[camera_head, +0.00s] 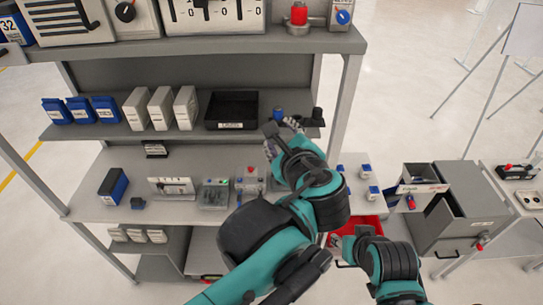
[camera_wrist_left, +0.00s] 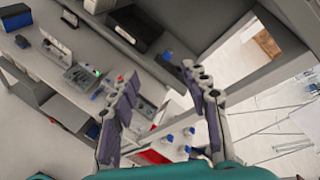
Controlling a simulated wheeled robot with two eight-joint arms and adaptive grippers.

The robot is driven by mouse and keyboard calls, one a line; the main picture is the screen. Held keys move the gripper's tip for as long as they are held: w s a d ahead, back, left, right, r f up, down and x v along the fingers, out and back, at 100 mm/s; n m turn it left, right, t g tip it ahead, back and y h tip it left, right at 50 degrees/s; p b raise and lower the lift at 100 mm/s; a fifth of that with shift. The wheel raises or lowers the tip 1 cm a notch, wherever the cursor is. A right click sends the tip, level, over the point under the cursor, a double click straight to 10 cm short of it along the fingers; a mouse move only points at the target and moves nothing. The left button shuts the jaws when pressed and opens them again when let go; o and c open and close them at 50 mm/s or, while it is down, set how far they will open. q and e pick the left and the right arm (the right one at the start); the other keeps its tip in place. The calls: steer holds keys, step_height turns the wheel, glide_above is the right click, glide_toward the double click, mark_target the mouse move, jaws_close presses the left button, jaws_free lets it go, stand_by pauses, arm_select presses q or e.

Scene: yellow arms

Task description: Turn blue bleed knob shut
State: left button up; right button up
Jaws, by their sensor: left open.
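A small blue knob (camera_head: 278,112) sits at the right end of the middle shelf, beside a black upright knob (camera_head: 317,114). A blue knob also shows in the left wrist view (camera_wrist_left: 168,55), near the shelf edge and beyond my fingertips. I cannot tell which is the bleed knob. My left gripper (camera_head: 280,130) is open and close to the middle-shelf knob; its two spread fingers show in the wrist view (camera_wrist_left: 162,82). Nothing is between them. My right gripper (camera_head: 352,240) is low; its fingers are unclear.
A black bin (camera_head: 231,110) and several white and blue boxes stand on the middle shelf. A shelf post (camera_head: 343,105) rises right of the knob. Small devices lie on the workbench (camera_head: 95,210). A red tray (camera_head: 362,226) and a grey cabinet (camera_head: 455,215) are at right.

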arm_select(q)
steer(key=shift+s+a+f+n+g+b, duration=0.15)
steer(key=shift+a+f+n+b, duration=0.15)
steer(key=shift+a+f, duration=0.35)
steer(key=shift+s+a+f+n+g+b, duration=0.15)
steer(key=shift+a+f+n, duration=0.2)
steer(key=shift+f, duration=0.45)
steer(key=shift+w, duration=0.1)
steer(key=s+a+f+n+g+h+b, duration=0.1)
steer(key=s+a+f+n+b, duration=0.3)
steer(key=f, duration=1)
steer(key=s+a+f+n+g+h+b, duration=0.1)
steer(key=s+a+f+n+g+b, duration=0.2)
steer(key=a+f+n+b, duration=0.4)
steer(key=s+a+f+n+g+h+b, duration=0.1)
steer(key=s+a+f+n+b, duration=0.4)
steer(key=f+n+b, duration=0.7)
step_height(320, 180, down, 11)
steer(key=shift+a+r+g, duration=0.1)
steer(key=shift+a+g, duration=0.1)
steer(key=shift+g, duration=0.2)
